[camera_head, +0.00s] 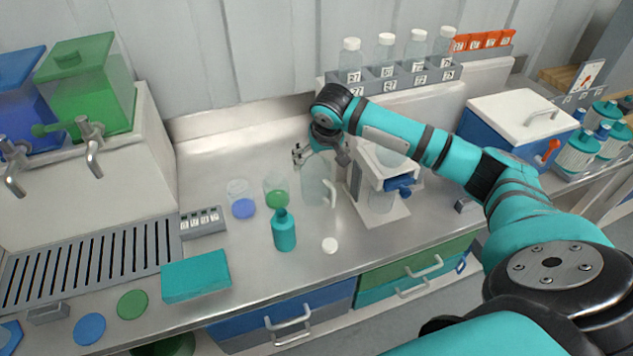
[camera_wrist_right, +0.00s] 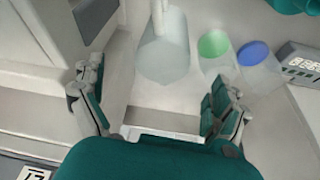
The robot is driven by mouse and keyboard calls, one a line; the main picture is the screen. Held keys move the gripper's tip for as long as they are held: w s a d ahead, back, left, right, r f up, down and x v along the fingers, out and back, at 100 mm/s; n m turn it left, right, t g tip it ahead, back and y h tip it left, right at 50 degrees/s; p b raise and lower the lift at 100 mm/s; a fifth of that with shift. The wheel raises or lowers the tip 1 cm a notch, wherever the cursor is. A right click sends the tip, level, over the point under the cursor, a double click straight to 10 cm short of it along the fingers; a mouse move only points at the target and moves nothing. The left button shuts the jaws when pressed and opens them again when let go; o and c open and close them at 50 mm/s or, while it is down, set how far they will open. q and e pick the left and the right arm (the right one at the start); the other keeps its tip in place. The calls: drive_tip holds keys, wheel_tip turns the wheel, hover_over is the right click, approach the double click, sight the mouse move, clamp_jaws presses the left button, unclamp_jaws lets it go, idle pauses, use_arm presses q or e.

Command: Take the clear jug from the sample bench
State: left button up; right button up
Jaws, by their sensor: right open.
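The clear jug (camera_head: 316,182) stands upright on the steel bench in the head view, with its handle on the right side. In the right wrist view the jug (camera_wrist_right: 163,58) lies ahead of the fingers, between their lines and apart from them. My right gripper (camera_head: 317,155) is above and behind the jug, open and empty. In the wrist view its two fingers (camera_wrist_right: 157,108) are spread wide. My left gripper is not in view.
Two beakers, one with blue liquid (camera_head: 242,205) and one with green (camera_head: 276,192), stand left of the jug. A teal bottle (camera_head: 284,232) and white cap (camera_head: 330,245) are in front. A white filter stand (camera_head: 381,205) is close on the right. A bottle rack (camera_head: 400,79) stands behind.

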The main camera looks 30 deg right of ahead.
sight(316, 169)
drive_tip(key=x, duration=0.2)
drive_tip(key=p+x, duration=0.1)
drive_tip(key=x, duration=0.2)
drive_tip(key=p+x, duration=0.1)
drive_tip(key=x, duration=0.2)
drive_tip(key=shift+w+a, duration=0.25)
drive_tip(key=c, duration=1.5)
